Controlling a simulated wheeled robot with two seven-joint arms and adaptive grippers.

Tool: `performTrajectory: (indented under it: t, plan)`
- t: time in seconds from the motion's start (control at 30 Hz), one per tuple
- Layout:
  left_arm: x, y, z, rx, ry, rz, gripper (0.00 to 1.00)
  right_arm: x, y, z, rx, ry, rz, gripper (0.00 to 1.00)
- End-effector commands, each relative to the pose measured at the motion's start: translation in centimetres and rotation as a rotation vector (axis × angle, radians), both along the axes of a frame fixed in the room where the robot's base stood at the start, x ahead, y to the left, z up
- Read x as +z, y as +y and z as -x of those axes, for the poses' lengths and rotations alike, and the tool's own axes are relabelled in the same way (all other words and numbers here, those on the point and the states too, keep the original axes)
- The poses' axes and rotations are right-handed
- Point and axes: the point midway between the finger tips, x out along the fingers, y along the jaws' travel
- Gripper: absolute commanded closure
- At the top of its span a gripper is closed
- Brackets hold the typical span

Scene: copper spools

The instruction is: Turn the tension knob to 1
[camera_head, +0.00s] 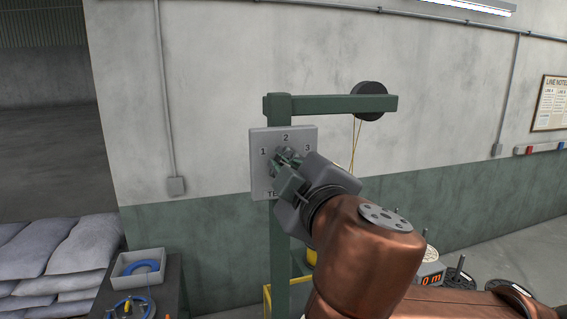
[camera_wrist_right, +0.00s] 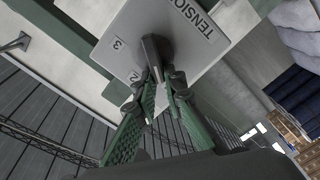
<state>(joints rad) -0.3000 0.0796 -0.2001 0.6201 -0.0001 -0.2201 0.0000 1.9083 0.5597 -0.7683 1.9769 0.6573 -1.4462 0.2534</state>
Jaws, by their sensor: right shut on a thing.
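The grey tension plate (camera_head: 257,178) is fixed on a green post, with numbers 1, 2 and 3 in an arc from left to right. My right gripper (camera_head: 283,157) reaches the plate's middle and covers most of the knob in the head view. In the right wrist view the dark tension knob (camera_wrist_right: 153,47) stands out from the plate (camera_wrist_right: 190,60), and my right gripper (camera_wrist_right: 165,80) is shut on it. The 3 and 2 show there, while the 1 is not visible. Which number the knob points to I cannot tell. My left gripper is not in view.
The green post (camera_head: 278,235) carries an arm with a black pulley (camera_head: 369,101) and a yellow strand hanging from it. A grey bin (camera_head: 137,266) with a blue coil stands on a table at lower left.

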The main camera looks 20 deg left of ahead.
Motion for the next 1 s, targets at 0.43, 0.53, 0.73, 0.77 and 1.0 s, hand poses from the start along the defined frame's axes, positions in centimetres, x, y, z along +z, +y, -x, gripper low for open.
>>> performTrajectory:
  t: [0.43,0.53,0.73,0.77,1.0]
  plan:
    - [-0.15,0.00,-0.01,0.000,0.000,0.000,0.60,-0.21,0.15,0.09,0.002,-0.039,0.059,1.00]
    - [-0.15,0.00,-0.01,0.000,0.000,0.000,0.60,-0.21,0.14,0.10,0.002,-0.039,0.059,1.00]
    - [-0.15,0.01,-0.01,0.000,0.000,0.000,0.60,-0.22,0.15,0.09,0.002,-0.038,0.059,0.87]
    - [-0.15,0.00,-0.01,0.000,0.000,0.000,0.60,-0.22,0.15,0.09,0.002,-0.038,0.059,0.85]
    - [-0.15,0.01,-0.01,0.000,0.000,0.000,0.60,-0.19,0.12,0.07,0.001,-0.038,0.058,0.72]
